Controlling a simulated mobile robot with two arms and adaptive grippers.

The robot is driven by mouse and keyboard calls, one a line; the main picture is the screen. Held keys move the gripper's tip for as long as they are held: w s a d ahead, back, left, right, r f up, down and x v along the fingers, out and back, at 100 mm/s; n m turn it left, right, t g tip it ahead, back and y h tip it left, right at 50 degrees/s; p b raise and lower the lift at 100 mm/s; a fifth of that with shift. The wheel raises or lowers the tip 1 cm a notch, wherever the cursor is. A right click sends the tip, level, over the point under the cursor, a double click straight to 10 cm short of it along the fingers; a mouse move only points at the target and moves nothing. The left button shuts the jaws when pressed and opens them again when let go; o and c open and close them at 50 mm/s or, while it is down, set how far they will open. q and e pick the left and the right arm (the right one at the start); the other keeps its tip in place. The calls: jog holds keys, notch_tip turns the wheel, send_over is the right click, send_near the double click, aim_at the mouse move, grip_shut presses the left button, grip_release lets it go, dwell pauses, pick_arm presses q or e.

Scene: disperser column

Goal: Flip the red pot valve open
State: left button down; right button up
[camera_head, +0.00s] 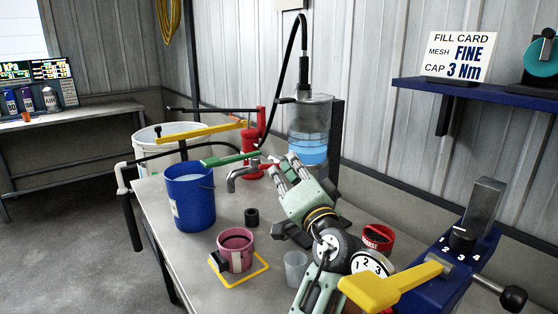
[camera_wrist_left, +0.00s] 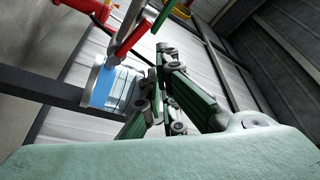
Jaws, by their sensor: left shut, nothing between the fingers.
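My left gripper (camera_head: 283,166) reaches over the table from the bottom of the head view, shut and empty. In the left wrist view its fingertips (camera_wrist_left: 160,50) are together beside a red lever (camera_wrist_left: 130,38), which looks like the valve handle. I cannot tell if they touch. In the head view a small red part (camera_head: 272,159) shows just left of the fingertips, by a grey spout (camera_head: 240,172) and a green lever (camera_head: 230,158). A red cylinder (camera_head: 252,140) stands behind. The valve's exact position is hard to tell. My right gripper is not in view.
A blue bucket (camera_head: 190,205), a pink pot (camera_head: 236,255) on a yellow-edged mat (camera_head: 262,268), a black ring (camera_head: 251,216) and a clear cup (camera_head: 295,270) stand on the table. A clear tank (camera_head: 309,125) stands behind. A yellow lever (camera_head: 400,285) is at lower right.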

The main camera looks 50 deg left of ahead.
pick_arm(q)
jog(key=v, duration=0.7)
jog(key=shift+s+d, duration=0.15)
jog(key=shift+d, duration=0.25)
